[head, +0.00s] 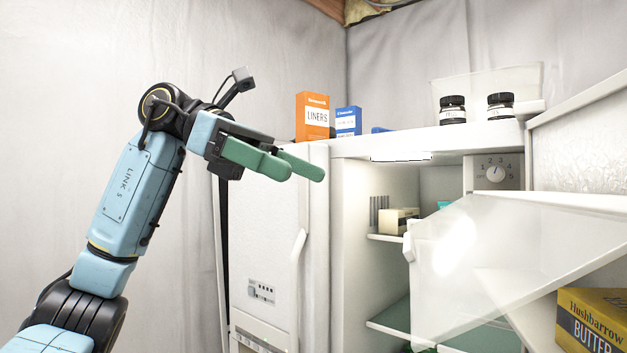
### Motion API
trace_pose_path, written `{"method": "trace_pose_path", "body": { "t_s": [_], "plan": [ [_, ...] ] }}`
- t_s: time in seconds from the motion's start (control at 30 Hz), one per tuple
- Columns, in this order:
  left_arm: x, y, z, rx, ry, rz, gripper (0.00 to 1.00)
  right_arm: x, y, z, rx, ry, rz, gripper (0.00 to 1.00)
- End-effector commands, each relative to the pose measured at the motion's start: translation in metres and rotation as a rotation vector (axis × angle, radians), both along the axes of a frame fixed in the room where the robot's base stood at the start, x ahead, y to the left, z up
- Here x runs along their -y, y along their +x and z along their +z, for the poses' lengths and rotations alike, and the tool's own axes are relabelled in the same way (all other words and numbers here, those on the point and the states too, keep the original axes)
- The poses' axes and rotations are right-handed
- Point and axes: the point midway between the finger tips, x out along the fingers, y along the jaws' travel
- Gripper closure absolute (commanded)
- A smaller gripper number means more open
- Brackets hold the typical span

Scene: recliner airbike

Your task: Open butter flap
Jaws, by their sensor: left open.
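My left gripper (306,173) is in the upper middle of the head view, raised in front of the fridge's closed left part. Its two green fingers are apart, with nothing between them. A clear panel with a white edge (470,262), which looks like the butter flap, juts out in front of the open fridge (385,290) at right. I cannot tell for sure where it is hinged. My gripper is well to its left and does not touch it. A yellow butter box (597,325) shows at the lower right, partly cut off. My right gripper is not in view.
An orange liners box (313,117), a blue box (348,121) and two dark-lidded jars (453,110) stand on top of the fridge. A dial (495,172) and a small carton (399,221) are inside. A white handle (298,245) sticks out near my gripper.

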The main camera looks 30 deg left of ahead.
Motion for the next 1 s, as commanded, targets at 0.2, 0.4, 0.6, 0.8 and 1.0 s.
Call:
{"method": "trace_pose_path", "body": {
  "t_s": [0.2,0.4,0.6,0.8,1.0],
  "plan": [
    [-0.002,0.000,0.001,0.000,-0.001,0.000,0.00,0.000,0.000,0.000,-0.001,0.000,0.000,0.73],
    [0.003,0.002,-0.009,0.004,-0.017,-0.006,0.18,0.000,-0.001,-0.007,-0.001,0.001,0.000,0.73],
    [0.030,0.013,-0.073,0.042,-0.166,-0.041,0.44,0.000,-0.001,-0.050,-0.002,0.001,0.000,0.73],
    [0.046,0.016,-0.136,0.103,-0.402,-0.037,0.71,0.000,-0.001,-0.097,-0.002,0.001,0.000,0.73],
    [0.043,0.013,-0.167,0.145,-0.556,-0.007,0.97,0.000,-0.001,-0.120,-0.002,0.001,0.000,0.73]
  ]
}}
